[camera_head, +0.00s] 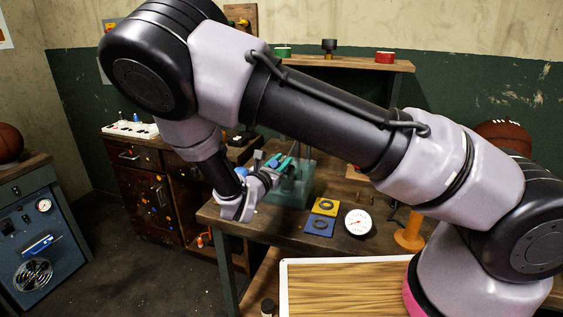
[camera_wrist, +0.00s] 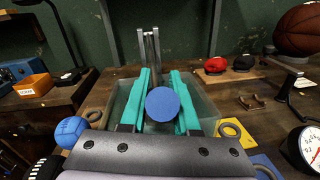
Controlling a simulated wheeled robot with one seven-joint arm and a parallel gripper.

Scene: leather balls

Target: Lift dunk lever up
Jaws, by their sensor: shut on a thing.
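The dunk tank is a see-through greenish box on the wooden bench; its wall shows in the wrist view (camera_wrist: 208,106) and in the head view (camera_head: 290,195). Upright metal posts (camera_wrist: 150,45) stand at its far side. The dunk lever shows as a round blue end (camera_wrist: 163,104) between my teal fingers. My gripper (camera_wrist: 161,74) is over the tank with its fingers to both sides of the lever, shut on it. In the head view my gripper (camera_head: 284,163) is small and partly hidden by my wrist. The lever's shaft behind the blue end is hidden.
A blue ball (camera_wrist: 70,130) lies left of the tank. Right of it are yellow and blue ring plates (camera_head: 322,207), a dial gauge (camera_head: 358,222) and an orange stand (camera_head: 410,232).

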